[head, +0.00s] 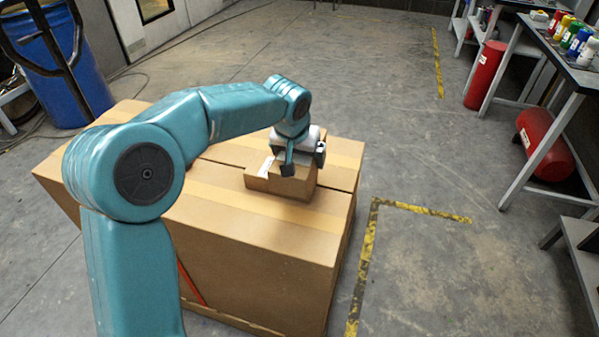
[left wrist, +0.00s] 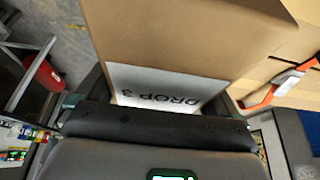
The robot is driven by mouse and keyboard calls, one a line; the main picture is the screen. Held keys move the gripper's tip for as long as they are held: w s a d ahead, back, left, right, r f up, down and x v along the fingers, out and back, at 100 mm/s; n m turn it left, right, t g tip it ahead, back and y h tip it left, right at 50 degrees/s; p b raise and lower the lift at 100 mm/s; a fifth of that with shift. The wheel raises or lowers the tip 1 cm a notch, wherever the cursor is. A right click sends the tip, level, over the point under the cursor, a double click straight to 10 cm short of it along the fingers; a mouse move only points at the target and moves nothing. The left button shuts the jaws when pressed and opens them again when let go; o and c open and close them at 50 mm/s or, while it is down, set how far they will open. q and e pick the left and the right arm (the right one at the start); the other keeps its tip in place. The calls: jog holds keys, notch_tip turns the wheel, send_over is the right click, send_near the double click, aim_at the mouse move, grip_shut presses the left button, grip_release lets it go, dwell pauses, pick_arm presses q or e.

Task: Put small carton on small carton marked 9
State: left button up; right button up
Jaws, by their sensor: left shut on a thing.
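A small brown carton (head: 283,185) is at the far right part of the large cardboard box top in the head view. My left gripper (head: 292,162) reaches down over it and is shut on it. In the left wrist view the held carton (left wrist: 180,35) fills the middle, with a white label (left wrist: 165,88) reading "DROP 3" upside down. I cannot tell whether the carton rests on the large box or is just above it. I cannot make out a mark 9 or a separate second small carton. My right gripper is not in view.
The large taped box (head: 250,235) stands on the concrete floor. A blue drum (head: 58,65) is at the back left. Red cylinders (head: 545,145) and a bench with bottles (head: 560,55) are at the right. Floor between box and bench is clear, with yellow lines (head: 420,211).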

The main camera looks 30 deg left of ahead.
pick_arm(q)
notch_tip(320, 180, down, 5)
jog(key=shift+r+b, duration=0.2)
jog(key=shift+b, duration=0.1)
jog(key=shift+r, duration=0.1)
jog(key=o, duration=1)
jog(key=shift+f, duration=0.3)
jog(key=shift+o, duration=0.2)
jog(key=shift+r, duration=0.1)
jog(key=shift+r, duration=0.1)
jog(key=shift+s+r, duration=0.1)
jog(key=shift+r, duration=0.15)
jog(key=v, duration=1.1)
jog(key=shift+s+r+p, duration=0.2)
jog(key=shift+r+p, duration=0.1)
jog(key=shift+p, duration=0.1)
